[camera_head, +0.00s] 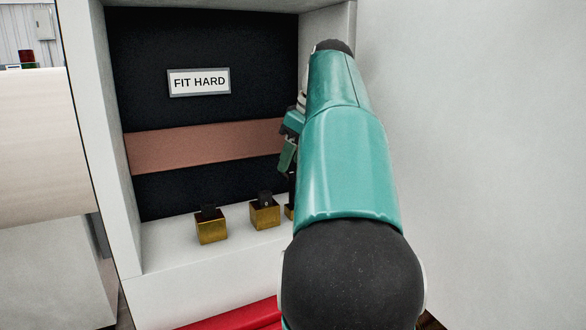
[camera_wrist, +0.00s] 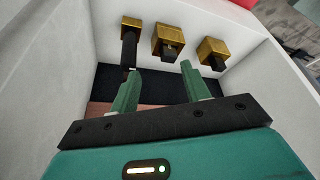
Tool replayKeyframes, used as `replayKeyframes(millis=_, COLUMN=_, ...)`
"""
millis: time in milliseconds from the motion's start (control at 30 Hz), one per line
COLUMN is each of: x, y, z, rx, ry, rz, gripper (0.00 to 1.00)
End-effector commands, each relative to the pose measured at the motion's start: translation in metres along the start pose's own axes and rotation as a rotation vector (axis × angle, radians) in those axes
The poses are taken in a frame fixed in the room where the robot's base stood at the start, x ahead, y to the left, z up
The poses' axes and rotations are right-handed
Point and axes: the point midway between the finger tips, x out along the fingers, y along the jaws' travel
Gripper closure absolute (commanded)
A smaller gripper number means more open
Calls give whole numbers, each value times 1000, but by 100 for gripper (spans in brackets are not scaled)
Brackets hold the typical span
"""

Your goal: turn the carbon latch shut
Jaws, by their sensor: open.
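Three gold blocks, each with a black latch piece, stand in a row on a white ledge. In the head view the left block (camera_head: 211,230) and middle block (camera_head: 265,214) show clearly; the right one (camera_head: 289,212) is mostly hidden by my arm. In the wrist view, one block (camera_wrist: 131,22) at the left bears a long dark lever (camera_wrist: 129,48); the middle (camera_wrist: 168,40) and right (camera_wrist: 213,48) ones show shorter black pieces. No label marks which is carbon. My gripper (camera_wrist: 160,68) is open and empty. Its left finger overlaps the long lever's end in view; contact cannot be told.
The blocks sit inside a white-walled bay (camera_head: 127,230) with a dark back panel and a brown band (camera_head: 200,146). A "FIT HARD" sign (camera_head: 199,81) hangs on the back. A red surface (camera_head: 235,316) lies at the front. White walls close both sides.

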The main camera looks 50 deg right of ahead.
Motion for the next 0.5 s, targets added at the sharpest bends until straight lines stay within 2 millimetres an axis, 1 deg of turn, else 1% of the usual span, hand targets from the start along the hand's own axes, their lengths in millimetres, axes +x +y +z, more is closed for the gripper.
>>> replayKeyframes(millis=33, x=-7, y=-9, z=5, rx=1, ry=1, rz=2, gripper=53)
replayKeyframes(millis=100, x=-17, y=-20, z=11, rx=2, ry=0, rz=1, gripper=53)
replayKeyframes(millis=233, x=-31, y=-38, z=20, rx=1, ry=0, rz=1, gripper=53)
replayKeyframes(millis=400, x=-43, y=-53, z=28, rx=3, ry=-2, rz=-1, gripper=53)
replayKeyframes(millis=500, x=-45, y=-56, z=30, rx=3, ry=-2, rz=-1, gripper=53)
